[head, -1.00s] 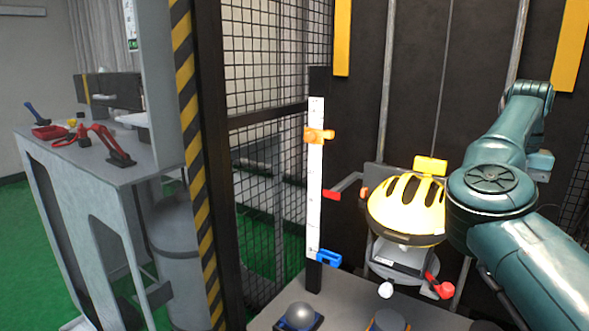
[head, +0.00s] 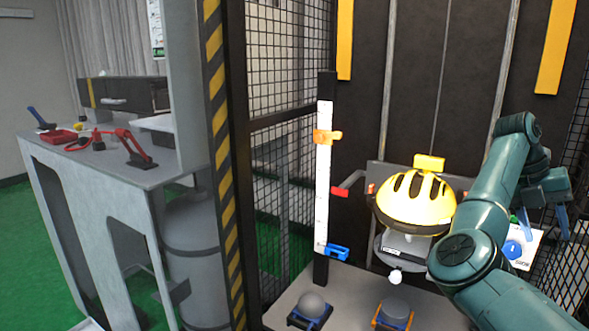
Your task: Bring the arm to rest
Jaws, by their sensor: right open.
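My right arm comes in from the lower right, and its gripper (head: 543,220) hangs at the right edge of the drop tower, fingers pointing down. The fingers are apart with nothing seen between them. The gripper is to the right of the yellow helmet (head: 416,200) and clear of it. The helmet sits in the tower under a yellow block (head: 429,162), above a grey mount (head: 405,248). My forearm passes close to the helmet's right side in the picture. My left gripper is out of view.
A white panel with a blue round button (head: 512,250) is behind my right arm. A white scale post (head: 323,180) carries an orange clamp (head: 326,137) and a blue clamp (head: 333,252). A side bench (head: 110,172) is left.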

